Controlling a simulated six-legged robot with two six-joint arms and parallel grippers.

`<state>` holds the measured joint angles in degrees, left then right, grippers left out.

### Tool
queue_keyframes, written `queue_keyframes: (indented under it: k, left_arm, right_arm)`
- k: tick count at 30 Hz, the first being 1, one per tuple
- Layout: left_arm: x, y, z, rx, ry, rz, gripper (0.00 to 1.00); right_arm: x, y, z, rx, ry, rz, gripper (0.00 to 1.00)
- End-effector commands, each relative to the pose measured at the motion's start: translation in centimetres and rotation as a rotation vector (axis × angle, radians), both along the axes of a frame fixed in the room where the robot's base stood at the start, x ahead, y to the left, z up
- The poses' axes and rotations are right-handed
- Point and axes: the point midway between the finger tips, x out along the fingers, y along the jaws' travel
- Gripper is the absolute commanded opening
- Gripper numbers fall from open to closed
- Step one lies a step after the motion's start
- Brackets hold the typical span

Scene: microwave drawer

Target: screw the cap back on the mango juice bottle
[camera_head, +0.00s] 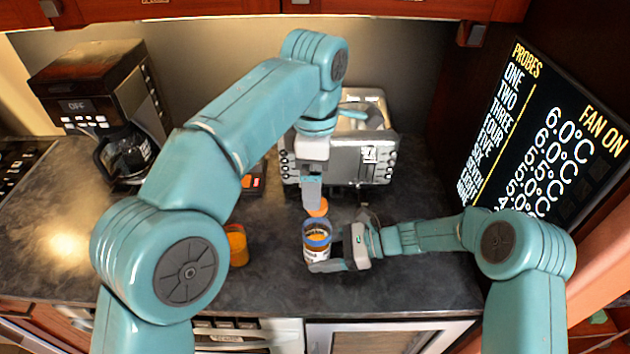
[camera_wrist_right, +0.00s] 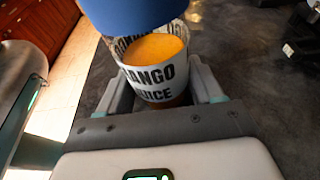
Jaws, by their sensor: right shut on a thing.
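The mango juice bottle (camera_head: 316,251) stands upright on the counter's near side, with a white label and a blue rim. In the right wrist view the bottle (camera_wrist_right: 155,82) shows orange juice behind its label and a blue top part. My right gripper (camera_head: 330,262) is shut around the bottle's lower body from the right. An orange round piece, seemingly the cap (camera_head: 318,209), shows just behind the bottle's top, at the tips of my left gripper (camera_head: 312,199). The left gripper points down; its fingers are too small to tell whether they grip this piece.
An orange cup-like thing (camera_head: 237,246) stands left of the bottle, partly behind my left arm. A coffee maker (camera_head: 107,105) is at the back left and a silver appliance (camera_head: 375,150) behind the bottle. The dark counter (camera_head: 420,275) is clear at the front right.

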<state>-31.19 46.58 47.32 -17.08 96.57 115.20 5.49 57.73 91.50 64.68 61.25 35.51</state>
Motion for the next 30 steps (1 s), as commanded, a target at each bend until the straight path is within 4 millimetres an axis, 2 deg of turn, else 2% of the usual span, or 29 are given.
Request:
queue_keyframes:
  k: [6,7,9,10,20,30]
  left_arm:
    - [0.0,0.0,0.1,0.0,0.0,0.0,0.92]
    - [0.0,0.0,0.1,0.0,0.0,0.0,0.92]
    - [0.0,0.0,0.1,0.0,0.0,0.0,0.92]
    - [0.0,0.0,0.1,0.0,0.0,0.0,0.92]
    - [0.0,0.0,0.1,0.0,0.0,0.0,0.92]
    - [0.0,0.0,0.0,0.0,0.0,0.0,0.92]
  right_arm:
    - [0.0,0.0,0.0,0.0,0.0,0.0,0.49]
    - [0.0,0.0,0.0,0.0,0.0,0.0,0.69]
    - [0.0,0.0,0.0,0.0,0.0,0.0,0.92]
    - [0.0,0.0,0.0,0.0,0.0,0.0,0.96]
    - [0.0,-0.5,0.2,0.0,-0.001,-0.002,0.96]
    - [0.1,-5.9,1.8,0.0,-0.001,-0.004,0.96]
